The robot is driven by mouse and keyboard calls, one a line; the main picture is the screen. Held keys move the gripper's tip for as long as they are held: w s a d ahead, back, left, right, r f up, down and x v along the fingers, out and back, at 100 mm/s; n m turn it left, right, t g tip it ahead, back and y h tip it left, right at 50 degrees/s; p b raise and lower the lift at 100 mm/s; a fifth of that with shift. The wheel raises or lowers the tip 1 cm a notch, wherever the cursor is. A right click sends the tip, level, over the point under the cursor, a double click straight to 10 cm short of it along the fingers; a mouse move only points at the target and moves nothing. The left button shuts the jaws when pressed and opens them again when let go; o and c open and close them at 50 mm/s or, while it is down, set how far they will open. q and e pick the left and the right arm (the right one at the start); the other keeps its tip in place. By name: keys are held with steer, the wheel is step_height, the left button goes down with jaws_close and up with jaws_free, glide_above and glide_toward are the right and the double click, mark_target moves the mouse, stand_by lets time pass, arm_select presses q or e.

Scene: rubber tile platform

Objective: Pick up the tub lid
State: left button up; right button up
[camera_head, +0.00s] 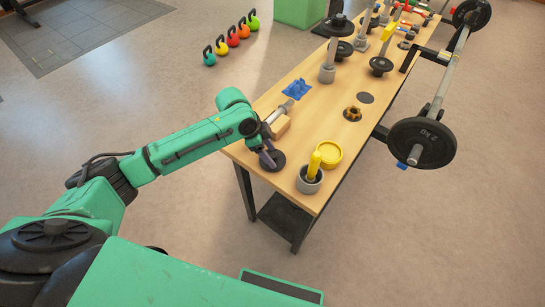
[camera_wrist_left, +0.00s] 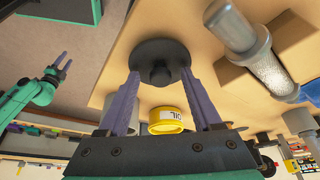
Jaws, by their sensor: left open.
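The tub lid, a black disc with a central knob (camera_head: 279,162), lies flat near the left edge of the wooden table. In the left wrist view the lid (camera_wrist_left: 160,50) is straight ahead with its knob toward me. My left gripper (camera_head: 267,158) is over the lid; in the left wrist view its open purple fingers (camera_wrist_left: 160,74) stand on either side of the knob. I cannot tell whether they touch the disc. A yellow tub (camera_head: 329,153) stands to the right. My right gripper (camera_wrist_left: 62,61) shows small in the left wrist view, its fingers apart and empty.
A blue part (camera_head: 297,88) and a brass knob (camera_head: 352,114) are farther back. A barbell (camera_head: 422,143) is beyond the right edge.

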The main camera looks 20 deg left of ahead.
arm_select(q)
steer(key=shift+f, duration=0.2)
jaws_close()
